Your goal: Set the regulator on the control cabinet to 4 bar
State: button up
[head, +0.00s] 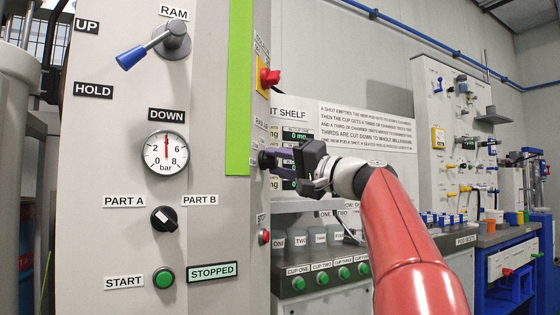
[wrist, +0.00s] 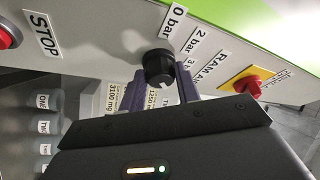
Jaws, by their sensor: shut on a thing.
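The regulator is a black round knob (wrist: 157,62) on the side face of the grey control cabinet (head: 222,225). Labels beside it in the wrist view include 0 bar, 2 bar and one starting with 3. My gripper (wrist: 161,80) has its purple fingers on either side of the knob, shut on it. A light mark shows on the knob's rim toward my gripper. The round bar gauge (head: 165,152) on the front has its needle pointing straight up, between 2 and 6.
A red knob on a yellow plate (wrist: 246,84) and a red stop button (wrist: 8,36) flank the regulator. On the cabinet front are a blue-handled ram lever (head: 135,56), a part selector (head: 164,218) and a green start button (head: 163,278). Cups (head: 299,240) stand on a shelf behind.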

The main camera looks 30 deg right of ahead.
jog(key=shift+m, duration=0.5)
jog(key=o, duration=1)
jog(key=b+v, duration=0.2)
jog(key=v, duration=0.5)
jog(key=shift+s+d, duration=0.15)
jog(key=shift+s, duration=0.25)
